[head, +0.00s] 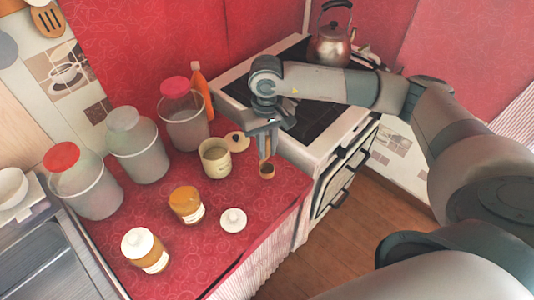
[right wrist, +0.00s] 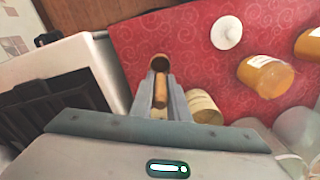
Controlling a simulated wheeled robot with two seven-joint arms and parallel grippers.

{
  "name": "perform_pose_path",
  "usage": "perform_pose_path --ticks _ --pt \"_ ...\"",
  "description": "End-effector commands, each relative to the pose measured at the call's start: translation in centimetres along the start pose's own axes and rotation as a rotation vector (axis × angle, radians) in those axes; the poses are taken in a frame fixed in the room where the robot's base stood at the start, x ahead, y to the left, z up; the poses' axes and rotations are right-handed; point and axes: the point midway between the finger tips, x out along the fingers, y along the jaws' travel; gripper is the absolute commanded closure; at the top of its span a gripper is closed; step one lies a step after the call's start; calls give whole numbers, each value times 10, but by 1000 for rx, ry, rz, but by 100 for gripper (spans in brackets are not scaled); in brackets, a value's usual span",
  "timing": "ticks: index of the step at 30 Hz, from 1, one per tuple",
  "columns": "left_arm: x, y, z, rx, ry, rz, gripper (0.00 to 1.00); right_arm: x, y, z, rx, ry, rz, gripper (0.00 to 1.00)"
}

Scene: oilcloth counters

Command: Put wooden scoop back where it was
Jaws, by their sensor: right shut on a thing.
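The wooden scoop (head: 267,171) hangs below my right gripper (head: 265,140), its small round cup at the lower end. In the right wrist view the scoop's handle (right wrist: 160,91) lies between the fingers of my right gripper (right wrist: 165,100), with the cup beyond the tips. My right gripper is shut on it. The scoop is over the right part of the red counter, close to the stove side; I cannot tell whether it touches the cloth. An open cream canister (head: 214,162) stands just left of it. My left gripper is not in view.
A wooden-knobbed lid (head: 237,142) lies by the canister. An amber jar (head: 186,204), a white-lidded jar (head: 146,251) and a loose white lid (head: 233,220) are in front. Large jars (head: 137,147) line the left. The stove (head: 320,115) with a kettle (head: 332,45) is at right.

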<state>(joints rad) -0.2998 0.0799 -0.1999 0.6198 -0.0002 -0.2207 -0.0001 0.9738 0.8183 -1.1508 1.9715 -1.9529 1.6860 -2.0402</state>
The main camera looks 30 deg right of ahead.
Motion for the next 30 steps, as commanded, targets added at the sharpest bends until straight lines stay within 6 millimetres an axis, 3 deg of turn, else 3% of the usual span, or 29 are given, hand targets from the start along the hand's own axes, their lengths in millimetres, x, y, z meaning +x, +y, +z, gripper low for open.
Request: perform_pose_path --ticks 10,21,30 --pt "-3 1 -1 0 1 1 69 3 0 1 0 -2 0 100" --pt "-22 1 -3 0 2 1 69 38 0 1 0 -1 0 100" --pt "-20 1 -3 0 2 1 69 41 0 0 0 0 0 100"
